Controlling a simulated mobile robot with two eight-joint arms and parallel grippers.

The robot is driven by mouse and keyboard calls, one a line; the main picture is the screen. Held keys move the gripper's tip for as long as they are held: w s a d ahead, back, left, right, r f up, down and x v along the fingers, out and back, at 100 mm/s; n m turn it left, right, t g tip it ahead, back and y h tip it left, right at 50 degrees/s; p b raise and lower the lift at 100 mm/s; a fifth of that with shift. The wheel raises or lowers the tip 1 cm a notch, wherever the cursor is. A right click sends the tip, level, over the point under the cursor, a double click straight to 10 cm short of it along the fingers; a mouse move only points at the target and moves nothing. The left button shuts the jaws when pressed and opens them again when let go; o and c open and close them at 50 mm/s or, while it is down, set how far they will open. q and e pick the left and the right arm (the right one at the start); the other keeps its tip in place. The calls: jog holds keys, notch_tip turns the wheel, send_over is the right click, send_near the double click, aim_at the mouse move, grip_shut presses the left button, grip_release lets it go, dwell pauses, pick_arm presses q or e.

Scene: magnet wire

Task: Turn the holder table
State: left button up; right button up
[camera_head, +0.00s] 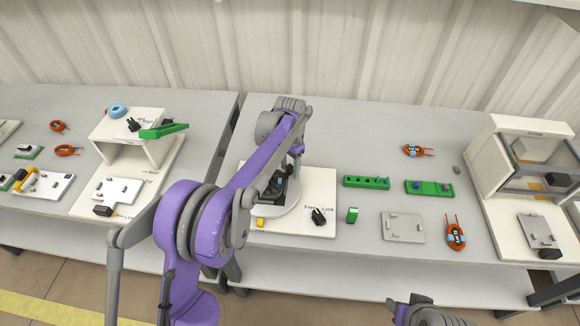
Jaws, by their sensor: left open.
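The holder table is a round white disc (287,217) on a square white base plate (326,182). The plate carries the words "Free" and "Lock" and a black lever-like piece (318,215) at its front right. My left gripper (279,188) is open over the disc, pointing down. My purple and grey left arm hides much of the disc and the plate's left side. A dark part shows on the disc by the fingers, and I cannot tell whether they touch it. A grey part of my right arm shows at the bottom edge; its gripper is out of view.
A yellow block (260,223) lies at the plate's front left. Green blocks (366,182) (429,188), a grey plate (403,227) and orange tools (455,233) (417,151) lie to the right. White stands rise at left (128,126) and far right (500,140).

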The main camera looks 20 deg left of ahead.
pick_arm(q)
jog(key=shift+r, duration=0.15)
notch_tip(320, 180, up, 11)
jog(key=p, duration=0.1)
jog(key=shift+f, duration=0.2)
pick_arm(e)
jog(key=shift+r, duration=0.6)
pick_arm(q)
jog(key=s+r+n+t+p, duration=0.2)
jog(key=s+r+p, duration=0.15)
jog(key=s, duration=0.85)
jog(key=s+r+n+t+p, duration=0.2)
jog(key=s+r+p, duration=0.15)
jog(key=s, duration=0.75)
jog(key=s+f+n+t, duration=0.1)
jog(key=s+f, duration=0.3)
jog(key=s, duration=0.5)
jog(key=shift+a+n+p, duration=0.3)
jog(key=shift+n+p, duration=0.1)
jog(key=shift+p, duration=0.05)
pick_arm(e)
notch_tip(320, 180, up, 9)
jog(key=w, duration=0.2)
jog(key=shift+o, duration=0.4)
jog(key=shift+f, duration=0.1)
